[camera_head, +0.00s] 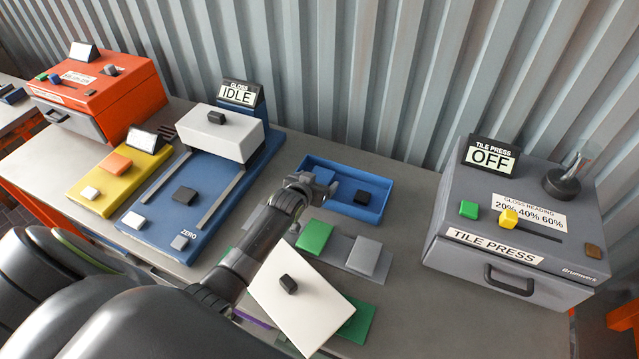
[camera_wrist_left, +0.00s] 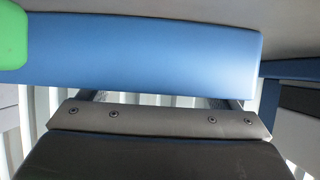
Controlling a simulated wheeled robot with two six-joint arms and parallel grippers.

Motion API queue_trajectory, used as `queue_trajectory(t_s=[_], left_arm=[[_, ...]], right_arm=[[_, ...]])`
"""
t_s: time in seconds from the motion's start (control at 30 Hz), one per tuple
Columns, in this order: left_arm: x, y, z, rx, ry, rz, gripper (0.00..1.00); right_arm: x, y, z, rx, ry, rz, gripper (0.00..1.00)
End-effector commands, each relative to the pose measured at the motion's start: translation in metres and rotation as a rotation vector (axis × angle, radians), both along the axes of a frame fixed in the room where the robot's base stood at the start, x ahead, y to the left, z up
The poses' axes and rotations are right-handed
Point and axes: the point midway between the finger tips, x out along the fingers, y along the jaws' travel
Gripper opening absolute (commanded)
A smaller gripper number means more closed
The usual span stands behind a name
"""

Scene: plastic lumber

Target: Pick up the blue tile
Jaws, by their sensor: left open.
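My left gripper (camera_head: 308,190) is open, reaching in from the left over the middle of the table, near the left end of the blue tray. In the left wrist view the blue tile (camera_wrist_left: 150,52) spans most of the upper picture, close in front of the gripper. A green tile (camera_wrist_left: 12,35) covers its left end. The two fingers show only partly beside the tile, and I cannot tell whether they touch it. My right gripper is not in view.
A blue tray (camera_head: 384,187) holds a dark block. A grey strip (camera_head: 339,248) bears a green tile (camera_head: 315,237) and a grey tile (camera_head: 364,256). A white plate with a black knob (camera_head: 289,284) lies in front. The tile press (camera_head: 508,225) stands right, the gloss meter (camera_head: 190,205) left.

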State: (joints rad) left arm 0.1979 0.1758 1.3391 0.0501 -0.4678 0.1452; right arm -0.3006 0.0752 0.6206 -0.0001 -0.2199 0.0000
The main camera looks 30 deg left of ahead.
Motion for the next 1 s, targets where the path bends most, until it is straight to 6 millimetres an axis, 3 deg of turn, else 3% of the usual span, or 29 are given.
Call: queue_trajectory(t_s=[0.17, 0.57, 0.83, 1.0], left_arm=[[0.000, 0.000, 0.000, 0.000, 0.000, 0.000, 0.85], [0.000, 0.000, 0.001, 0.000, -0.001, 0.000, 0.35], [0.000, 0.000, 0.003, 0.000, -0.001, 0.000, 0.35], [0.000, 0.001, 0.021, 0.001, -0.005, 0.000, 0.35]], right_arm=[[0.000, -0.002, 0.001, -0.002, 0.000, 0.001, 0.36], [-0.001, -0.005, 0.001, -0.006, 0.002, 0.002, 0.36], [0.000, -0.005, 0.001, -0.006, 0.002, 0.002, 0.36], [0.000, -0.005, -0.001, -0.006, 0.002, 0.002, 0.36]])
